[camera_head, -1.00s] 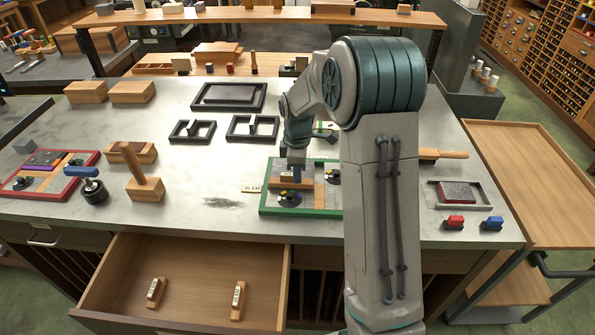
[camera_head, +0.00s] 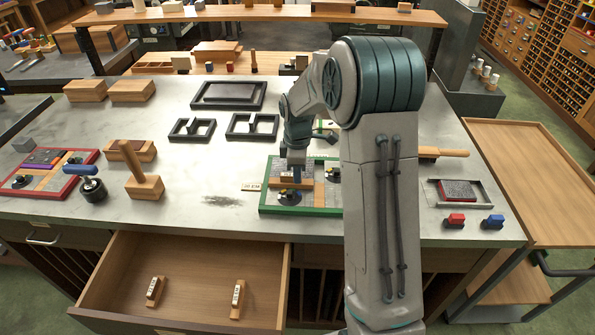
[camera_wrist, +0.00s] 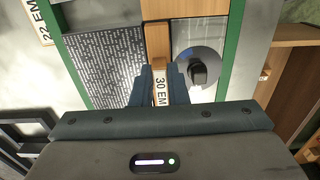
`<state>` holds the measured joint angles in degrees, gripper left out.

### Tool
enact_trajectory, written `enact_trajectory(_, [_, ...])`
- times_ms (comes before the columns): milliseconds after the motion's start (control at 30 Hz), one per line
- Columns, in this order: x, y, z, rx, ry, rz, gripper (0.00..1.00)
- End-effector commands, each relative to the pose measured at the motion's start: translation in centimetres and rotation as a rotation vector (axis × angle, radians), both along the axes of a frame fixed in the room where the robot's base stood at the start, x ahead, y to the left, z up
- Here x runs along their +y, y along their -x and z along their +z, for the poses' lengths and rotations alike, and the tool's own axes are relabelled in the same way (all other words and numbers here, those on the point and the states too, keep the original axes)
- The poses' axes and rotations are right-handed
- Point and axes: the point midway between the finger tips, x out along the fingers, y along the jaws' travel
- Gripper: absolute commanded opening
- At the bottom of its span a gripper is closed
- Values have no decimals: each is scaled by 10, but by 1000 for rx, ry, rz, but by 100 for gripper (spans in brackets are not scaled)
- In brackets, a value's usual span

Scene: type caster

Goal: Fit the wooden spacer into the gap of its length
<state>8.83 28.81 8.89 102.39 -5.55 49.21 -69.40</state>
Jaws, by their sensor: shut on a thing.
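A wooden spacer with a white label reading "30 EM" (camera_wrist: 160,92) is between the fingers of my gripper (camera_wrist: 158,78), which is shut on it. In the head view my gripper (camera_head: 291,176) is low over the green-edged frame (camera_head: 322,212), on its left part. The frame holds a block of grey type (camera_wrist: 105,62), a wooden strip (camera_wrist: 157,44) and round metal discs with dark knobs (camera_wrist: 199,70). I cannot tell whether the spacer touches the frame's contents; my fingers and wrist hide its underside. A label card (camera_wrist: 38,22), perhaps "22 EM", lies outside the frame.
An open drawer (camera_head: 190,280) below the bench holds two labelled wooden pieces (camera_head: 155,291) (camera_head: 238,299). A red-edged frame (camera_head: 45,190) and a wooden-handled block (camera_head: 143,180) stand left. Dark frames (camera_head: 228,95) lie behind. A metal tray (camera_head: 458,193) is at right.

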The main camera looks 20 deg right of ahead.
Motion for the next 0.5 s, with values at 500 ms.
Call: enact_trajectory(500, [0,0,-11,0,0,0,0])
